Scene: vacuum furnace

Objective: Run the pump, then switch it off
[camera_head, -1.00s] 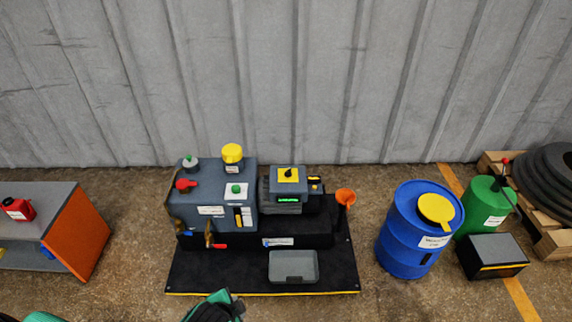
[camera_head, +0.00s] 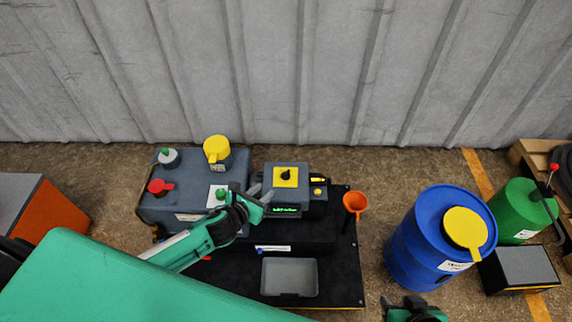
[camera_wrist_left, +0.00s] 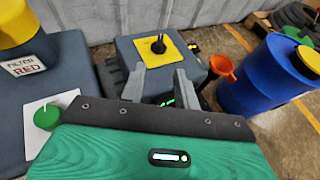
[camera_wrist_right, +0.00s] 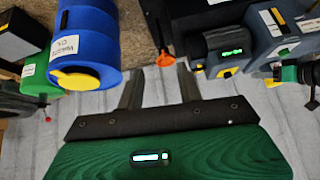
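The pump (camera_head: 180,165) is a grey-blue unit on a black base, with a red knob, a green knob, a yellow cap and a motor box. The motor box carries a yellow plate with a black rotary switch (camera_head: 286,175), also seen in the left wrist view (camera_wrist_left: 158,46). A green display (camera_head: 286,211) is lit below it. My left gripper (camera_head: 262,192) is open and empty, just in front of the motor box, its fingers pointing at the box below the switch (camera_wrist_left: 160,85). My right gripper (camera_wrist_right: 160,85) is open and empty, low near the blue drum.
An orange funnel (camera_head: 355,202) stands right of the motor box. A grey tray (camera_head: 290,277) lies on the black base. A blue drum (camera_head: 412,245) with a yellow lid and a green can (camera_head: 522,205) stand at the right. An orange-sided bench (camera_head: 48,212) is at the left.

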